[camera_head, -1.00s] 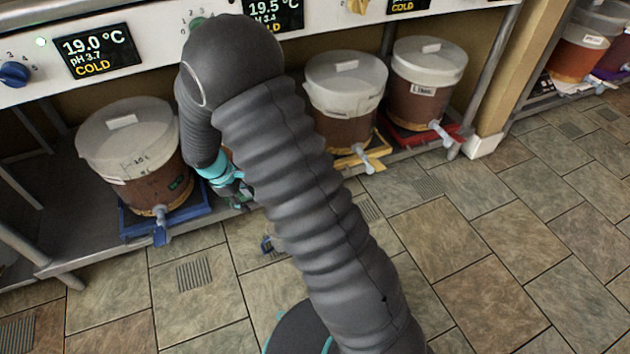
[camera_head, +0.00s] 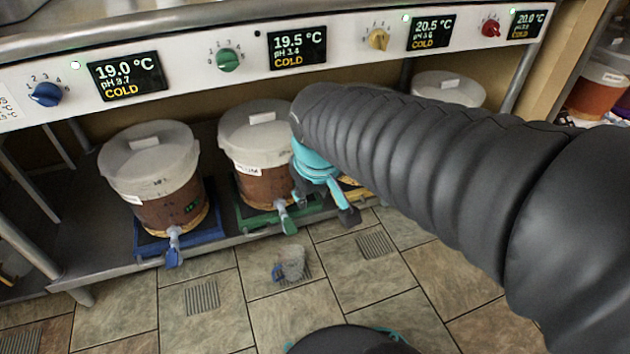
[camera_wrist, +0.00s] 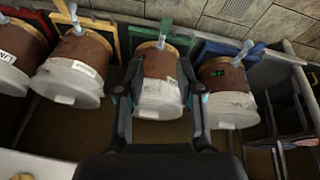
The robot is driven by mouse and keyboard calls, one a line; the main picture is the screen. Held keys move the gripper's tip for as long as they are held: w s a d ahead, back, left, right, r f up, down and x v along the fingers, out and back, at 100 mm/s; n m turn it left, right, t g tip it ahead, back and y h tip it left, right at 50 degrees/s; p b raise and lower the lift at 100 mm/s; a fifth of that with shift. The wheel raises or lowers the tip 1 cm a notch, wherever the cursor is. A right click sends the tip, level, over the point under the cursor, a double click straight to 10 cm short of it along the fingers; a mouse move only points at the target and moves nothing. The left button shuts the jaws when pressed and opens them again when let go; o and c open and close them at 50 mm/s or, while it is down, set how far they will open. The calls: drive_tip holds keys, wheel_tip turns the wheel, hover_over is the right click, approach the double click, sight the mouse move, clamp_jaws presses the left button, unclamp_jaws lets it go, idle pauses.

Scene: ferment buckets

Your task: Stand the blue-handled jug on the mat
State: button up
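A small grey, see-through jug (camera_head: 291,262) with a blue part at its left is on the tiled floor, in front of the green-knobbed bucket's place. It is too small to tell whether it stands or lies. My gripper (camera_head: 325,205) is above and to the right of it, near the shelf's front, apart from the jug. In the wrist view my gripper (camera_wrist: 160,100) has its two fingers spread, with a bucket seen between and beyond them and nothing held. The jug does not show in the wrist view. I cannot make out a separate mat; coloured bases lie under the buckets.
Lidded buckets with taps stand on the low shelf: one on a blue base (camera_head: 150,243), one on a green base (camera_head: 262,217). Others are partly hidden by my arm. A control panel (camera_head: 185,80) runs above. Floor grates (camera_head: 202,297) lie flat; the front floor is open.

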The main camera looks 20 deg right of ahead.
drive_tip(key=s+r+m+t, duration=0.1)
drive_tip(key=s+r+m, duration=0.1)
drive_tip(key=s, duration=0.5)
drive_tip(key=shift+s+d+t+y, duration=0.3)
drive_tip(key=shift+d, duration=0.05)
